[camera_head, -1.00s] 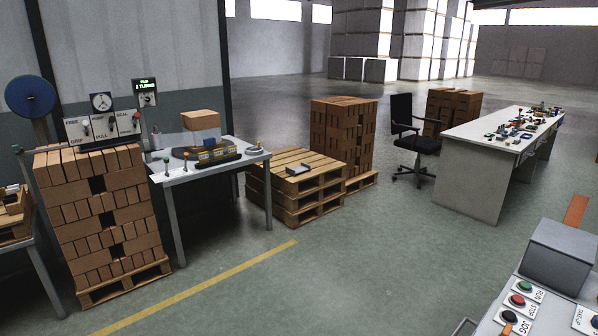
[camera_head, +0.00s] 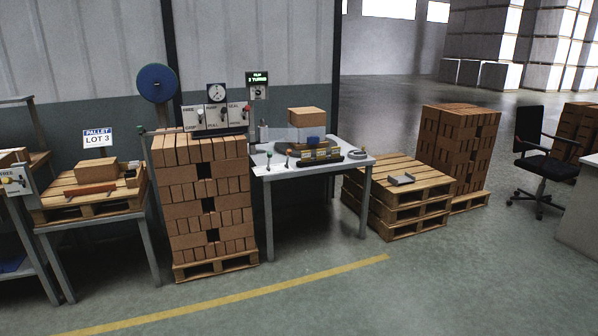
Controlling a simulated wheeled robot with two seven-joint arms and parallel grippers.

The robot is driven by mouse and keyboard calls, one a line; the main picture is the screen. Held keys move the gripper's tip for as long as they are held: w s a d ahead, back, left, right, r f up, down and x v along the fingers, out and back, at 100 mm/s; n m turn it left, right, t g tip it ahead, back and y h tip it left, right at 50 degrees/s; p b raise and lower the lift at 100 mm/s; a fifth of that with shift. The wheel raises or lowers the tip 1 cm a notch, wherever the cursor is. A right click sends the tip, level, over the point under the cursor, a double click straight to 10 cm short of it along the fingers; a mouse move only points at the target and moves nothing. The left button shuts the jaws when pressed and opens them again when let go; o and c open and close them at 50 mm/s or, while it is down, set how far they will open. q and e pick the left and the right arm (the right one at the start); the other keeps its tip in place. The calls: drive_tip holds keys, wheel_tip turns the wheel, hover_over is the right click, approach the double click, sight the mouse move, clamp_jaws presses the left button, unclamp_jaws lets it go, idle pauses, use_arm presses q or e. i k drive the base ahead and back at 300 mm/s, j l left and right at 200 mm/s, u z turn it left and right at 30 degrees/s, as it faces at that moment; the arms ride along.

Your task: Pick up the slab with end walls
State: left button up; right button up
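A small grey flat piece (camera_head: 401,179) lies on top of the stack of empty wooden pallets (camera_head: 408,193) right of the middle. It seems to have raised edges at its ends and could be the slab with end walls, but it is too small to be sure. Nothing touches it from above. Neither of my grippers shows in the head view.
A metal table (camera_head: 315,170) with a brick and small fixtures stands left of the pallets. A tall brick stack (camera_head: 205,200) is beside it. Another brick stack (camera_head: 455,150) and an office chair (camera_head: 530,150) stand right. The floor in front is clear.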

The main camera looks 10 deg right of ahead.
sight(407, 178)
drive_tip(key=i+l+z, duration=0.15)
drive_tip(key=i+z, duration=0.15)
drive_tip(key=i, duration=0.35)
drive_tip(key=i+z, duration=0.3)
drive_tip(key=i, duration=0.3)
drive_tip(key=i+z, duration=0.3)
drive_tip(key=i, duration=0.35)
drive_tip(key=i+j+z, duration=0.3)
drive_tip(key=i, duration=0.3)
drive_tip(key=i+l, duration=0.15)
drive_tip(key=i, duration=0.6)
drive_tip(key=i+l, duration=0.15)
drive_tip(key=i, duration=0.65)
drive_tip(key=i+l, duration=0.15)
drive_tip(key=i, duration=0.6)
